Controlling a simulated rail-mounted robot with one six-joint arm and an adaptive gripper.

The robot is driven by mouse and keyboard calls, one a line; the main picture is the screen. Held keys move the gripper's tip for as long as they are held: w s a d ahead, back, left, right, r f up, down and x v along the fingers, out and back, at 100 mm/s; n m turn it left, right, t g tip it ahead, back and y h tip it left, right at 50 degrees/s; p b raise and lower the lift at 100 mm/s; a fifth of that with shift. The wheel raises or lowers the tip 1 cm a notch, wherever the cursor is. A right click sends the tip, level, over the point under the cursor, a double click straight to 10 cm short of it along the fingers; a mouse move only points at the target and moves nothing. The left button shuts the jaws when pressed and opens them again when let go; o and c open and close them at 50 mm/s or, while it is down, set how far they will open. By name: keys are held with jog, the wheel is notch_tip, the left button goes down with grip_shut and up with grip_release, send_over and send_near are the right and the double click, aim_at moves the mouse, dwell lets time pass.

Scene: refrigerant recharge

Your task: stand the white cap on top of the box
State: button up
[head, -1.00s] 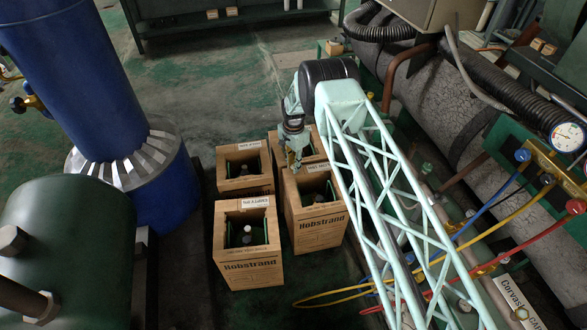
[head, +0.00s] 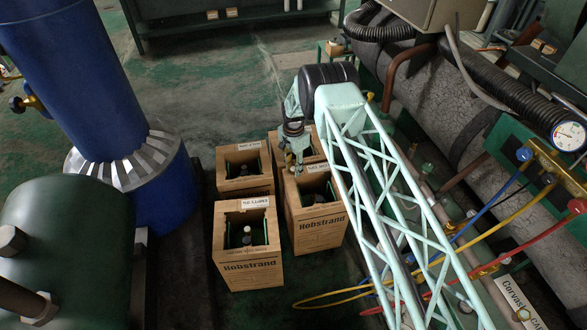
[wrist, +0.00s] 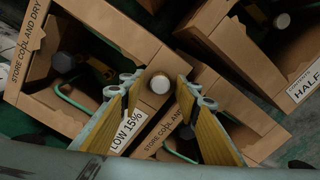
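A small round white cap (wrist: 160,84) shows in the wrist view between my fingertips, beside the rim of the cardboard box (wrist: 122,46). I cannot tell if it rests on that rim. My gripper (wrist: 159,86) is open; its two yellow-padded fingers stand either side of the cap with a gap showing. In the head view my gripper (head: 293,168) hangs over the group of Hobstrand boxes, by the right-hand box (head: 320,226). The cap cannot be made out clearly there. A label reading LOW 15% (wrist: 128,131) is partly covered by a finger.
Several open-topped boxes stand close together, among them a front-left box (head: 252,270) and a back-left box (head: 246,187). Bottles stand inside; one has a pale top (wrist: 282,20). A blue cylinder (head: 85,80) stands left, pipes and hoses right.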

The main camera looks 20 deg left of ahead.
jog(key=shift+r, duration=0.15)
notch_tip(320, 180, up, 12)
jog(key=p, duration=0.2)
jog(key=shift+p, duration=0.4)
dwell(0.3)
dwell(0.6)
jog(key=shift+r, duration=0.1)
